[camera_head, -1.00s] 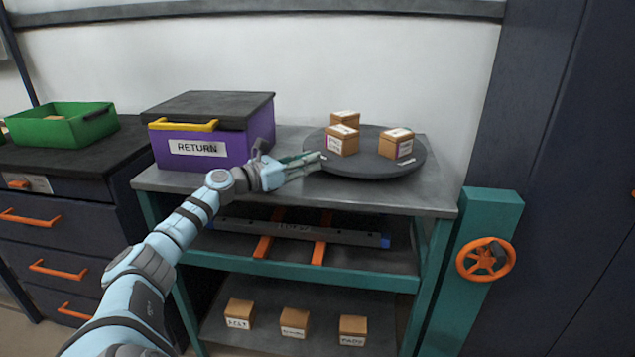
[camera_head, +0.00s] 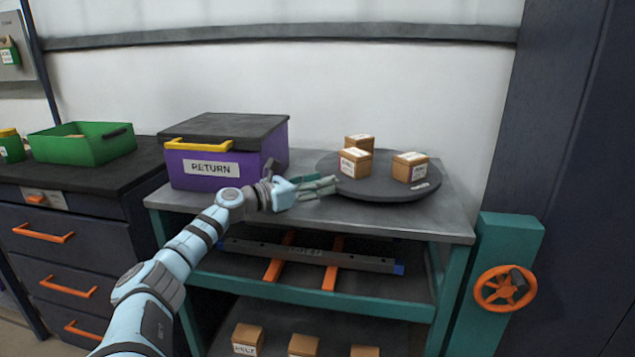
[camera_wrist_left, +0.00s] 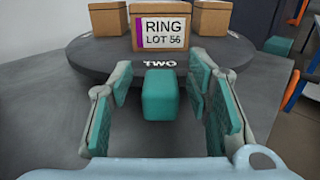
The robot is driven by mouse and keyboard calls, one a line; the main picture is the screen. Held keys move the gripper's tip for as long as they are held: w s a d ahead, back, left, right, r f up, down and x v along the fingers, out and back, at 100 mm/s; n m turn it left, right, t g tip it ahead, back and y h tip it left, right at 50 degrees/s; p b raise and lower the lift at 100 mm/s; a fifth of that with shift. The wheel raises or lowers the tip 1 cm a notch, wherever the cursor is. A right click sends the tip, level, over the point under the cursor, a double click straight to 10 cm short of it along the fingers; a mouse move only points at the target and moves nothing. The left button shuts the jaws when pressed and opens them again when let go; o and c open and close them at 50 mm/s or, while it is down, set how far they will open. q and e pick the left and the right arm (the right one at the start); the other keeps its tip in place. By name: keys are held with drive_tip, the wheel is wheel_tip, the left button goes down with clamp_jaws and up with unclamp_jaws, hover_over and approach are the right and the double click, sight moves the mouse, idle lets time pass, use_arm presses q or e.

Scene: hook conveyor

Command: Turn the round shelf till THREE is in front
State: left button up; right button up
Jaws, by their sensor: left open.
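The round shelf (camera_head: 375,188) is a dark disc on the right of the metal table, carrying three brown boxes. In the left wrist view the shelf's rim (camera_wrist_left: 95,62) shows the word TWO facing my left gripper. A box marked RING LOT 56 (camera_wrist_left: 180,30) stands just behind that word. A pale label (camera_head: 424,187) on the shelf's front right is too small to read. My left gripper (camera_head: 327,185) is open at the shelf's left front edge. A teal block (camera_wrist_left: 160,95) shows between its fingers; I cannot tell what it belongs to. My right gripper is out of view.
A purple RETURN box (camera_head: 225,170) with a dark lid and yellow handle stands left of the gripper. A green bin (camera_head: 85,149) sits on the drawer cabinet. Lower tiers hold a grey bar (camera_head: 310,253) and boxes. An orange handwheel (camera_head: 505,289) is at right.

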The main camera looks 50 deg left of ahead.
use_arm(q)
wheel_tip(320, 180, up, 10)
drive_tip(key=shift+r, duration=0.1)
drive_tip(key=shift+c, duration=0.6)
